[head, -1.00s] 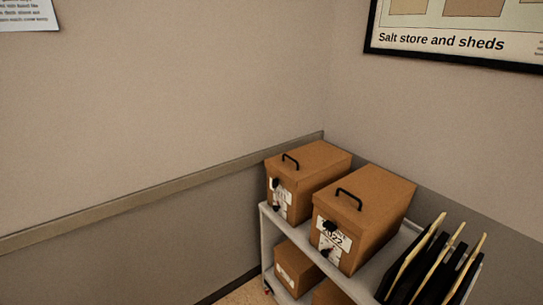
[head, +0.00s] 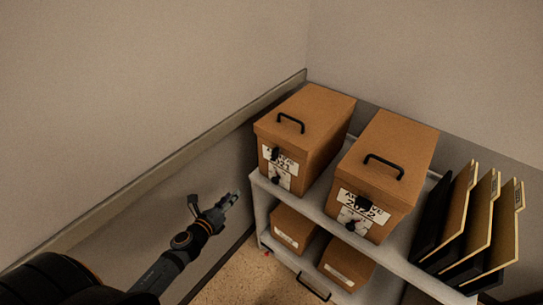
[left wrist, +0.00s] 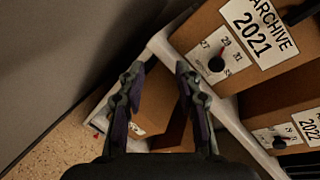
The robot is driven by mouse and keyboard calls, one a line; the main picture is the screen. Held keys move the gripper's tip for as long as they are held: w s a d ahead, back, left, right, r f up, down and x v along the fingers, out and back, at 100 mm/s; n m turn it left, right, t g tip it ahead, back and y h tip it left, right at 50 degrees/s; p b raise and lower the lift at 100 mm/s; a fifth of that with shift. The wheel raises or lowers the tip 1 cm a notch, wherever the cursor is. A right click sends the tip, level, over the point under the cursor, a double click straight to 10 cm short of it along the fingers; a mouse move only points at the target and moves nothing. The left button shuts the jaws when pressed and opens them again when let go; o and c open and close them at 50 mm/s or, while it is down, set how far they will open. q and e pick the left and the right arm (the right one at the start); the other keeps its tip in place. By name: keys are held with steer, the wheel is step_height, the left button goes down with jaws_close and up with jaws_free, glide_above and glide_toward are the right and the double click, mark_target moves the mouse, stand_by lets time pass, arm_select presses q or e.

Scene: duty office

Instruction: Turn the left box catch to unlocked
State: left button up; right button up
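The left box (head: 312,122) is a brown archive box labelled 2021 with a black handle on its lid; it stands on the upper shelf of a cart. A black catch (head: 275,153) sits on its front at the lid edge, partly cut off in the left wrist view (left wrist: 301,12). Below it is a small black knob (head: 275,178) on a white numbered dial, clear in the left wrist view (left wrist: 216,65). My left gripper (head: 232,198) is left of the cart, apart from the box. Its fingers are spread and empty in the left wrist view (left wrist: 160,72). My right gripper is not in view.
A similar 2022 box (head: 392,160) stands right of the left box. Black and tan folders (head: 470,225) stand upright at the right. Smaller boxes (head: 292,229) are on the lower shelf (head: 318,277). The wall (head: 130,110) is close on the left.

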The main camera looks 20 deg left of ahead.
mark_target(272, 154)
arm_select(q)
steer(key=d+r+m+t+h, duration=0.2)
steer(key=d+r+m+h, duration=0.45)
steer(key=r+m, duration=0.65)
steer(key=w+d+p, duration=0.1)
steer(key=w, duration=0.2)
steer(key=w+d+r+n+y+p, duration=0.1)
steer(key=w+d+p, duration=0.1)
steer(key=w, duration=0.1)
steer(key=w+d+r+n+y+p, duration=0.1)
steer(key=w+d+p, duration=0.1)
steer(key=w, duration=0.1)
steer(key=shift+w+d+r, duration=0.1)
steer(key=shift+w+r, duration=0.05)
steer(key=shift+w, duration=0.2)
jaws_close()
